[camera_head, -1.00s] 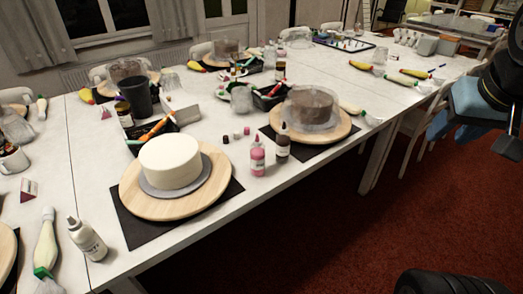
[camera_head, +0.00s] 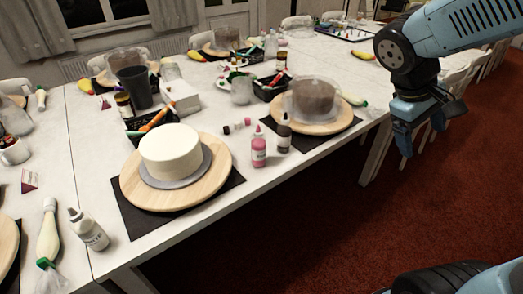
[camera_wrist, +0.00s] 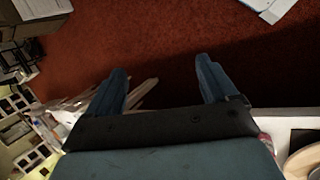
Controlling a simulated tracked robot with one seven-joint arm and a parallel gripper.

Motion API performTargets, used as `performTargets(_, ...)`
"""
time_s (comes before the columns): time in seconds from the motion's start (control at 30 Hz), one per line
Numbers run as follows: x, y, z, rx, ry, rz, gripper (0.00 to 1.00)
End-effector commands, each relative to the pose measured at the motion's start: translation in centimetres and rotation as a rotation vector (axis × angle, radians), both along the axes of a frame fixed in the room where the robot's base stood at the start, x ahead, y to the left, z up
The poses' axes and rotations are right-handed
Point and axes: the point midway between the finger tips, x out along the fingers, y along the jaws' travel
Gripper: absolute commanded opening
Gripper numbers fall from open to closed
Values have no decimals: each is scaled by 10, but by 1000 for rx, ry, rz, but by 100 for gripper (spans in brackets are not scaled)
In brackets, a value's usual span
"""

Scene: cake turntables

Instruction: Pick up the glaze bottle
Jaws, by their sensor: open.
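Several bottles could be the glaze bottle, and no label is clear enough to tell which. A pink bottle (camera_head: 258,150) with a pink nozzle stands at the near table edge, between two cake turntables. A dark bottle (camera_head: 283,136) stands just right of it. A white bottle (camera_head: 88,230) with printed lettering stands tilted-looking at the lower left, beside a piping bag. My gripper (camera_head: 421,132) is open and empty, off the table's near edge, well right of all these bottles.
A white cake sits on a wooden turntable (camera_head: 133,190) left of the pink bottle. A brown cake under a clear cover stands on another turntable (camera_head: 343,118), between my gripper and the bottles. Small pots (camera_head: 237,126) lie behind the pink bottle. Red carpet (camera_head: 330,235) in front is clear.

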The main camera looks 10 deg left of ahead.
Motion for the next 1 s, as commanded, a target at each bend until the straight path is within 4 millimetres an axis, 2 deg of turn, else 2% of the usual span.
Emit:
performTargets(0.27, 44, 29, -30, -321, 150, 273, 86)
performTargets(0.47, 76, 64, -51, -555, 214, 480, 86)
performTargets(0.77, 114, 143, -93, -902, 240, 810, 86)
performTargets(1.0, 124, 224, -141, -1165, 201, 1088, 86)
